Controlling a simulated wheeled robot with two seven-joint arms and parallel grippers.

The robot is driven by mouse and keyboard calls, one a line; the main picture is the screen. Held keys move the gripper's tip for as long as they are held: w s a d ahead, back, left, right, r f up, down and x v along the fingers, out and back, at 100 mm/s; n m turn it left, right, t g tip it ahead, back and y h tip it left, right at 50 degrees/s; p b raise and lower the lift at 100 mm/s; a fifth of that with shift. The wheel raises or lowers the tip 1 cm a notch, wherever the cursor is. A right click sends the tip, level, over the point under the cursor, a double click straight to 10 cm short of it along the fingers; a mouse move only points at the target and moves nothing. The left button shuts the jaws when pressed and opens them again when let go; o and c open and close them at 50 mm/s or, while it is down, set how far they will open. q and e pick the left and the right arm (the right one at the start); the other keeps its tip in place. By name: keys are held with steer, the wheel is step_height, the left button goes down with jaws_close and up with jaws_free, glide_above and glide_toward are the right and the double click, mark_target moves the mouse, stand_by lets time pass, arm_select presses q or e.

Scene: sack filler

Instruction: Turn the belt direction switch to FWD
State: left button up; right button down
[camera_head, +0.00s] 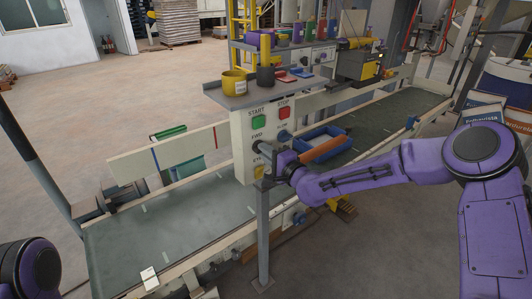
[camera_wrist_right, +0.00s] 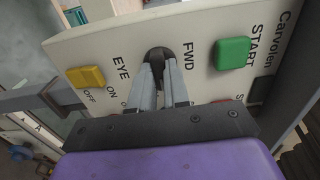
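The pale control panel (camera_head: 244,148) stands beside the conveyor in the head view and fills the upper wrist view (camera_wrist_right: 110,48). The belt direction switch (camera_wrist_right: 157,52) is a dark round knob next to the printed FWD label. My right gripper (camera_wrist_right: 162,70) has its two grey fingers close together at the knob, one on each side, and looks shut on it. In the head view this gripper (camera_head: 262,150) reaches the panel from the right. The fingers hide part of the knob, so I cannot tell where it points. My left gripper is out of view.
A green START button (camera_wrist_right: 231,52) and a yellow switch (camera_wrist_right: 86,76) flank the knob. A red STOP button (camera_head: 284,112) is near START. A shelf (camera_head: 240,98) with pots juts out above the panel. The dark conveyor belt (camera_head: 200,210) runs behind it.

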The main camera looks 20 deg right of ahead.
steer(key=shift+f+n+b, duration=0.1)
steer(key=shift+n+b, duration=0.2)
steer(key=shift+n, duration=0.1)
steer(key=shift+n+b, duration=4.3)
steer(key=shift+n, duration=4.4)
steer(key=c, duration=1.1)
jaws_free()
